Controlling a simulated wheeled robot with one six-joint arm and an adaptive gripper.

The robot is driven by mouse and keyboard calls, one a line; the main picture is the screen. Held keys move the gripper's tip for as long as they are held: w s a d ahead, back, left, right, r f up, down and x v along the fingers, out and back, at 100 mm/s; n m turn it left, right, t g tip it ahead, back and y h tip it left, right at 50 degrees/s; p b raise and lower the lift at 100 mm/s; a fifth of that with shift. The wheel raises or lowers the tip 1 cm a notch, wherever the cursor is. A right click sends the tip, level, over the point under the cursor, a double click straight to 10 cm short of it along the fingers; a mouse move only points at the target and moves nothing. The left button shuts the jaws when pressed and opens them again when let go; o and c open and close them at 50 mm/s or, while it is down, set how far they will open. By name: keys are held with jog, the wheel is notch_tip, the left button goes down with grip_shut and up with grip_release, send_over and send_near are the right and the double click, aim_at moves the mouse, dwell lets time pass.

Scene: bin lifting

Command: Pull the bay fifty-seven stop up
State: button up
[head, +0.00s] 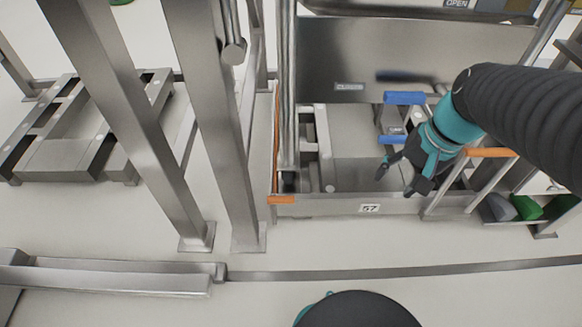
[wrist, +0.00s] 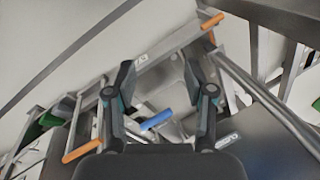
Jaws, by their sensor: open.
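The bay frame carries a plate marked 57 (head: 370,208) on its low front bar; the plate also shows in the wrist view (wrist: 141,58). Inside the bay a blue grip bar (head: 403,97) sits on a grey upright piece, with a second blue bar (head: 393,139) lower down. I cannot tell for sure which part is the stop. My gripper (head: 398,180) hangs inside the bay, open and empty, nearer the front than the blue bars. In the wrist view a blue bar (wrist: 157,119) shows between the fingers (wrist: 158,70), apart from them.
Orange grips stand at the bay's front left (head: 281,200) and right (head: 490,153). A steel panel labelled CLOSED (head: 320,55) rises behind. Steel posts (head: 215,130) stand to the left. Green and grey bins (head: 527,207) lie at right. The floor in front is clear up to a low rail.

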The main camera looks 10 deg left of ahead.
jog(key=w+a+f+m+g+y+b, duration=0.1)
jog(key=w+a+f+m+g+y, duration=0.3)
jog(key=f, duration=0.3)
jog(key=w+a+f+m+g+y, duration=0.1)
jog(key=w+a+f+g, duration=0.15)
jog(key=w+f, duration=0.45)
jog(key=m+t+y+b, duration=0.1)
jog(key=m+t+y, duration=0.1)
jog(key=m+y, duration=0.8)
send_near(283, 201)
jog(key=x, duration=0.6)
jog(key=w+f+x, duration=0.1)
jog(key=x, duration=0.3)
jog(key=shift+a+f+p, duration=0.1)
jog(key=shift+p, duration=0.3)
grip_shut()
